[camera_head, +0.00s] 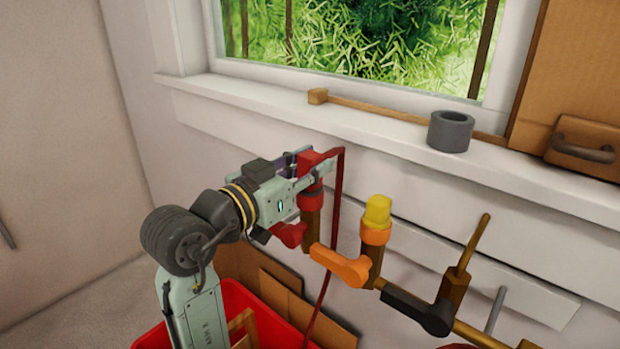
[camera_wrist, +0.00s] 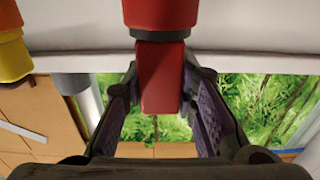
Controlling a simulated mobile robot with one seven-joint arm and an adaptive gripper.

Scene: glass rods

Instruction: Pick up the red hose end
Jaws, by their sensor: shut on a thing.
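The red hose end (camera_head: 314,157) is a red block at the top of a thin red hose (camera_head: 339,185) that hangs down on its right. My gripper (camera_head: 312,170) is shut on it beside the wall. In the wrist view the red block (camera_wrist: 160,85) sits between my two fingers, close to their tips. A red collar (camera_wrist: 160,14) is right against the block there. In the head view this collar (camera_head: 311,193) tops a brown pipe just below the hose end. I cannot tell whether the hose end is seated on the collar or only touching it.
A red-handled valve (camera_head: 290,234), an orange valve with a yellow cap (camera_head: 378,211), and a black-handled valve (camera_head: 420,311) stand along the wall. A red bin (camera_head: 165,338) with cardboard is below. A grey ring (camera_head: 451,131) and a wooden stick (camera_head: 385,112) lie on the windowsill.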

